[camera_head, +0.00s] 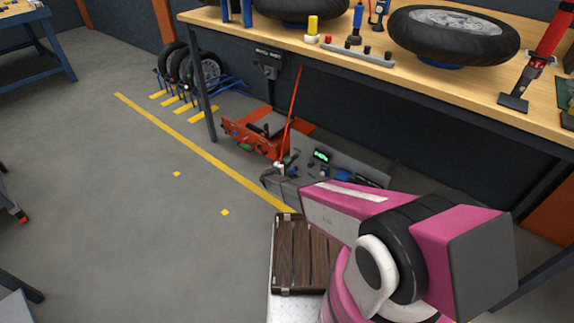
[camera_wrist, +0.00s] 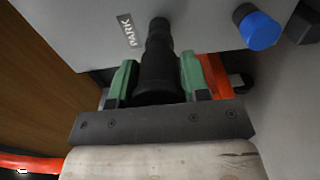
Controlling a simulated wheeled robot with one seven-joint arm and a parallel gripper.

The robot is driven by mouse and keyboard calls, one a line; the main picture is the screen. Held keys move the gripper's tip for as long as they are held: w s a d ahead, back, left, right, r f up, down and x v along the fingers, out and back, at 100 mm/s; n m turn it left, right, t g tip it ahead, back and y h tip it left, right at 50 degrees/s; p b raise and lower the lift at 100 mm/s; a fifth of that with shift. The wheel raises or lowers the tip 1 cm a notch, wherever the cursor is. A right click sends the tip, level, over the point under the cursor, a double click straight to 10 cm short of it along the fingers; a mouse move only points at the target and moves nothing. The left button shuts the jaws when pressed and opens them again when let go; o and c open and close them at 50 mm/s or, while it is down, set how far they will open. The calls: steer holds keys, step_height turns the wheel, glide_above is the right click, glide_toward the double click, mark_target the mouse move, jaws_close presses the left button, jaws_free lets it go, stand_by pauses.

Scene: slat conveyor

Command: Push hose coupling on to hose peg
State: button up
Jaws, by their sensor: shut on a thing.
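In the wrist view, my gripper (camera_wrist: 157,72) has its green fingers shut on a black, stepped, round hose coupling (camera_wrist: 160,85). The black shape narrows toward its far end, which lies in front of a pale grey panel (camera_wrist: 205,25) beside the word PARK. I cannot tell whether that narrow end is part of the coupling or the hose peg, nor whether the coupling is around the peg or touching it. In the head view, the grey unit (camera_head: 310,150) with a lit green display stands under the bench, and my arm hides the gripper and coupling.
A blue round knob (camera_wrist: 260,30) sticks out right of the coupling. An orange-red part (camera_wrist: 212,75) lies behind the right finger, and a red tube (camera_wrist: 30,163) is at lower left. A red machine (camera_head: 255,138) stands left of the grey unit, below the wooden workbench (camera_head: 270,35). Open floor lies left.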

steer(key=shift+w+d, duration=0.25)
steer(key=shift+w, duration=0.1)
stand_by(0.3)
steer(key=o, duration=1.3)
steer(key=shift+c, duration=0.2)
